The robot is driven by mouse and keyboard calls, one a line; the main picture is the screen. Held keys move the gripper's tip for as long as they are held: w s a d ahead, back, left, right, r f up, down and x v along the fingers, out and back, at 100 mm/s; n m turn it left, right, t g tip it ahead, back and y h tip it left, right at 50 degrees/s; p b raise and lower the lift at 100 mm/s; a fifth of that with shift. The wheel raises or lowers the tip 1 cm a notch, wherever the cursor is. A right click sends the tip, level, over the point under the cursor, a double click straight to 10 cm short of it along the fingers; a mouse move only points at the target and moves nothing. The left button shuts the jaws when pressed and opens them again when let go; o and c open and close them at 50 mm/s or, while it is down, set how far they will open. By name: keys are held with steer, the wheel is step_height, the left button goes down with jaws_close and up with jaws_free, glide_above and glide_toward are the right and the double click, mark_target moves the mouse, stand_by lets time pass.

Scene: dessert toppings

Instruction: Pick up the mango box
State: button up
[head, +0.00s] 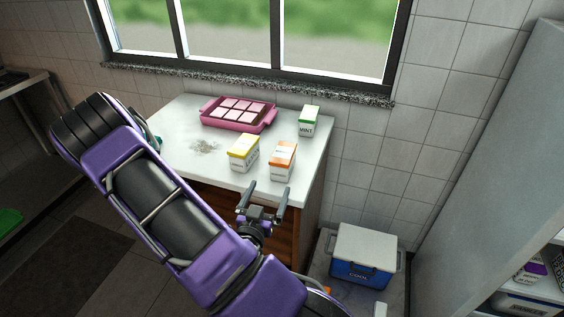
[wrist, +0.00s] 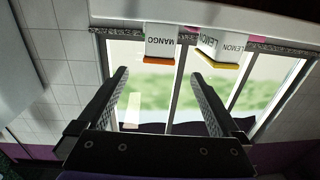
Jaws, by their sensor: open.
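The mango box (head: 282,161), white with an orange top, stands upright near the front right of the white counter (head: 184,140). In the wrist view the mango box (wrist: 160,42) appears upside down, straight ahead of the fingers and apart from them. My gripper (head: 267,189) is open and empty in front of the counter's near edge, below and short of the box in the picture. In the wrist view my gripper (wrist: 159,75) shows its two fingers spread apart, with nothing between them.
A yellow-topped lemon box (head: 244,152) stands close left of the mango box. A green-topped mint box (head: 309,121) stands behind, to the right. A pink tray (head: 238,114) lies at the back, with crumbs (head: 205,147) before it. A blue cooler (head: 363,257) sits below right.

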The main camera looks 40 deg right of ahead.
mark_target(278, 168)
steer(key=b+x, duration=0.3)
steer(key=x, duration=0.6)
steer(key=shift+w+d, duration=0.2)
steer(key=shift+d, duration=0.05)
steer(key=shift+x, duration=2.9)
steer(key=shift+f, duration=0.1)
jaws_close()
